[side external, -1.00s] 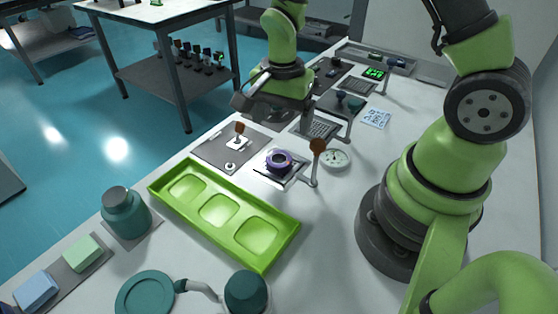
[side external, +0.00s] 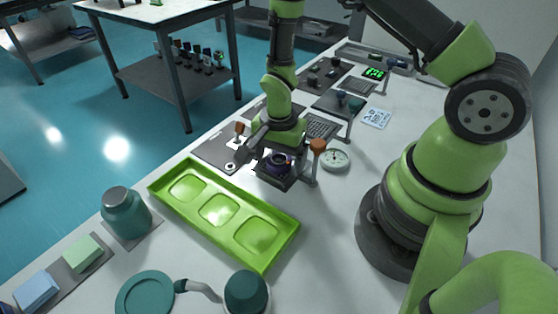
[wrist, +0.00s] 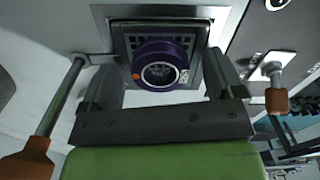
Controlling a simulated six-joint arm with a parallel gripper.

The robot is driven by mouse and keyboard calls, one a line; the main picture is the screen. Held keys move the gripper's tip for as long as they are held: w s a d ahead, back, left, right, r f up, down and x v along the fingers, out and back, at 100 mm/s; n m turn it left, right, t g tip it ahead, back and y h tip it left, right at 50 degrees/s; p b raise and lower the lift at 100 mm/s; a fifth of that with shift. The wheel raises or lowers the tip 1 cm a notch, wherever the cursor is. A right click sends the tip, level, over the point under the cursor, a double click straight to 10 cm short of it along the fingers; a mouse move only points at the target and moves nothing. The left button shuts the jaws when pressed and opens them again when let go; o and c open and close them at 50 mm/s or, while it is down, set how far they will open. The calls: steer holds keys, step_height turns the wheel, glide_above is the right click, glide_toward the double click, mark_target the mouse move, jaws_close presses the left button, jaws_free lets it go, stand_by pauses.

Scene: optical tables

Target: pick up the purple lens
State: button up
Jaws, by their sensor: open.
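The purple lens (wrist: 161,62) is a dark purple ring around clear glass, with a small orange dot on its side. It sits on a dark square mount in the wrist view. In the side external view the lens (side external: 279,161) is partly hidden by my gripper. My gripper (side external: 270,168) is low over the mount, its fingers coming down around the lens. In the wrist view my gripper (wrist: 162,92) is open, with one finger on each side of the lens and a visible gap between.
Orange-knobbed posts stand at the right (side external: 317,146) and left (side external: 239,128) of the mount. A round white dial (side external: 335,160) lies to the right. A green three-compartment tray (side external: 273,262) is in front.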

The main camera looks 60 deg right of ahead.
steer(key=c, duration=1.1)
steer(key=shift+r, duration=0.15)
